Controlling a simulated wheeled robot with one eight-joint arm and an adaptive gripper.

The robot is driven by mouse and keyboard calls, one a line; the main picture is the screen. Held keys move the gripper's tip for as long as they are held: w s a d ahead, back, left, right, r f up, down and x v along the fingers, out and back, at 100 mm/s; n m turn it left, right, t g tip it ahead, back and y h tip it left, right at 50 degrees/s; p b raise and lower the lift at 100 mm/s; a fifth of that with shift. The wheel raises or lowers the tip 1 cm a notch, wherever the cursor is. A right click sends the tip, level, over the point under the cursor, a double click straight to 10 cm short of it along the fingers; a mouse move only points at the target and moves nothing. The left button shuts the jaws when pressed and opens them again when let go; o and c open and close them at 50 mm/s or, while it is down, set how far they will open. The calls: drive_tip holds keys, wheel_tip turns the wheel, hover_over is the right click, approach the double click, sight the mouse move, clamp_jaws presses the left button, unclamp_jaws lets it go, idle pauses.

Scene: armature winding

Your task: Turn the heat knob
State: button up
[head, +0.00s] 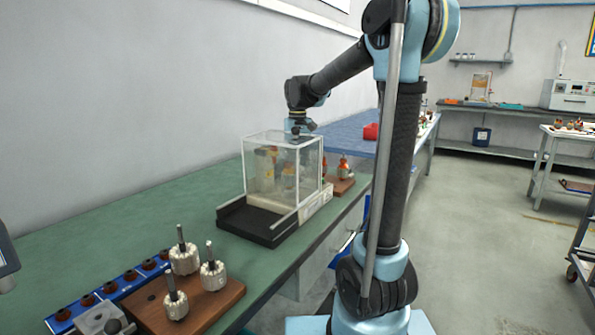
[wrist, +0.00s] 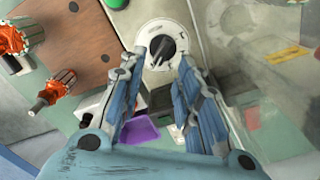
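The heat knob (wrist: 161,46) shows at the top middle of the wrist view. It is a dark knob in a round white dial with marks around it, on a pale panel. My gripper (wrist: 161,62) is open, one finger on each side of the dial's lower part. I cannot tell whether the fingers touch the knob. In the head view my arm reaches down beyond the clear-walled box (head: 262,165); the fingers and the knob are not clear there.
A green button (wrist: 117,3) is near the knob. A clear panel (wrist: 270,80) is close on the right. A purple tray (wrist: 139,133) lies below. Bare armatures (head: 184,257) stand on the near bench.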

wheel_tip(320, 180, up, 8)
idle(0.4)
drive_tip(key=shift+f, duration=0.1)
